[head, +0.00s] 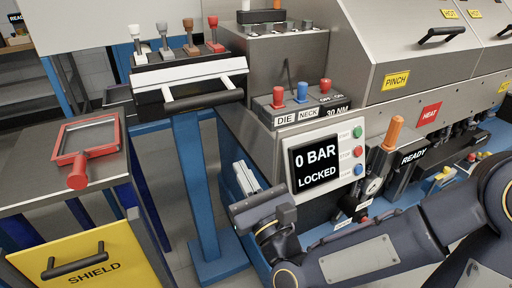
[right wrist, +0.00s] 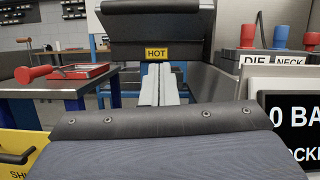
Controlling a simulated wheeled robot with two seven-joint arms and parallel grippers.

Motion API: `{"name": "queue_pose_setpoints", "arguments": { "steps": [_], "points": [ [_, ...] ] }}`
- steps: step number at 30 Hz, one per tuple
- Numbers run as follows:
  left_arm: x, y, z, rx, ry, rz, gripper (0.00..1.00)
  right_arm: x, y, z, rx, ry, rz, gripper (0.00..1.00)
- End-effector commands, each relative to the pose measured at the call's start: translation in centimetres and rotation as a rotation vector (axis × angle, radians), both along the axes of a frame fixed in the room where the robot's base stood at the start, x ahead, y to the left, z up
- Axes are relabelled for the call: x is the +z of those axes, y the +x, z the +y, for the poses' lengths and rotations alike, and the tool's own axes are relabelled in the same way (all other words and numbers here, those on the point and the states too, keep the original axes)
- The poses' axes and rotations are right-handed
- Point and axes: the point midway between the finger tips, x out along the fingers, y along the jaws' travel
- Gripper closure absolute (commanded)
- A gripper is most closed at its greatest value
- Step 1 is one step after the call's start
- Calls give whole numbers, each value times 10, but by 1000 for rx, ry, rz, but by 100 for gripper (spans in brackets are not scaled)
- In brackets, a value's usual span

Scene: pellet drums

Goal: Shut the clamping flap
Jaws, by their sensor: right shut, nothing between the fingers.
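What looks like the clamping flap is a dark block with a white plate (head: 190,72) and a black bar handle (head: 204,100), on a blue post. I cannot tell for sure how far it is open. In the right wrist view a dark body with a yellow HOT label (right wrist: 157,53) stands ahead, with a black bar (right wrist: 150,6) above it. My right gripper (head: 244,176) is low, right of the post and apart from the handle. Its pale fingers (right wrist: 158,84) are shut and empty, pointing toward the dark body. My left gripper is not in view.
A control panel (head: 322,165) reading 0 BAR LOCKED stands close right of my right gripper. Several coloured levers (head: 191,48) rise behind the white plate. A red frame with a handle (head: 88,140) lies on the left table. A yellow SHIELD panel (head: 90,262) is at lower left.

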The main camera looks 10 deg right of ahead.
Motion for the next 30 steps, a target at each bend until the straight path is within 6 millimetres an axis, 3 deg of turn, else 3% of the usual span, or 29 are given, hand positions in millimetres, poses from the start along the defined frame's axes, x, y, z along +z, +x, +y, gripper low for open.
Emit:
{"name": "queue_pose_setpoints", "arguments": {
  "steps": [8,20,24,30],
  "points": [
    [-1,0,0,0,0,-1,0,8,18,4,4,90,-2,100],
    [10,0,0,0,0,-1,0,36,92,29,5,84,-3,100],
    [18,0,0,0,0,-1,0,59,99,30,4,83,-5,100],
    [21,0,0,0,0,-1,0,70,104,33,5,82,-3,100]
  ]
}}
